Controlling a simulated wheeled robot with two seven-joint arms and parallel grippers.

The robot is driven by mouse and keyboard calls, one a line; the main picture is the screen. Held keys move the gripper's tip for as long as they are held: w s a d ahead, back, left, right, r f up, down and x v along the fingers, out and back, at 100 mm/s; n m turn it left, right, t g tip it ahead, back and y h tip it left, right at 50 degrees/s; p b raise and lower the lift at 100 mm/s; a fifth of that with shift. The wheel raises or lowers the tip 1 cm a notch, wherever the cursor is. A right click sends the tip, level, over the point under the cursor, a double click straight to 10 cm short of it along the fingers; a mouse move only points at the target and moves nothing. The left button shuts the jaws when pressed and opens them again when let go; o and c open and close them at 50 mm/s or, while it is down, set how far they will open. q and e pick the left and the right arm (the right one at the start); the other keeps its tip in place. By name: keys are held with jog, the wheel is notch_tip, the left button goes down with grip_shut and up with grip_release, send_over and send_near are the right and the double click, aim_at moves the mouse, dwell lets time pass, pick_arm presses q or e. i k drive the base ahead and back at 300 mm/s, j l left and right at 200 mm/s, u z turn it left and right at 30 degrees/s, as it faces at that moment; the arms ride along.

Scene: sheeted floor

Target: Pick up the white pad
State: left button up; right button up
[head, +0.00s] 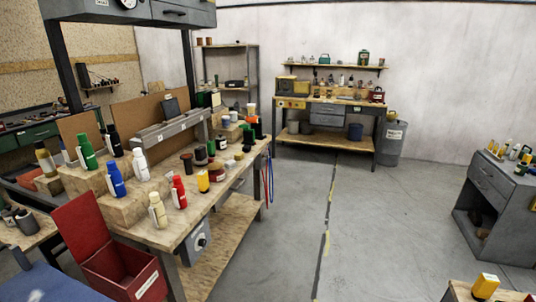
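I cannot make out a white pad for certain in the head view. The workbench (205,207) on the left carries many small items, among them a white bottle (140,164), a cream bottle (158,210), a red bottle (179,192), a blue bottle (116,179) and a green bottle (87,152). A small yellow item (203,181) stands near the bench's front edge. Some items at the bench's far end are too small to tell. Neither of my grippers is in view.
An open red bin (122,268) stands at the workbench's near end. A second bench (322,105) stands at the back wall beside a grey drum (391,140). A grey cabinet (487,193) stands at the right. The floor (370,220) between is clear.

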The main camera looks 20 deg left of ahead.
aim_at(230, 164)
jog(key=i+u, duration=0.2)
jog(key=i, duration=0.4)
jog(key=i+u, duration=0.15)
jog(key=i, duration=0.45)
jog(key=i+l+u, duration=0.2)
jog(key=i, duration=0.4)
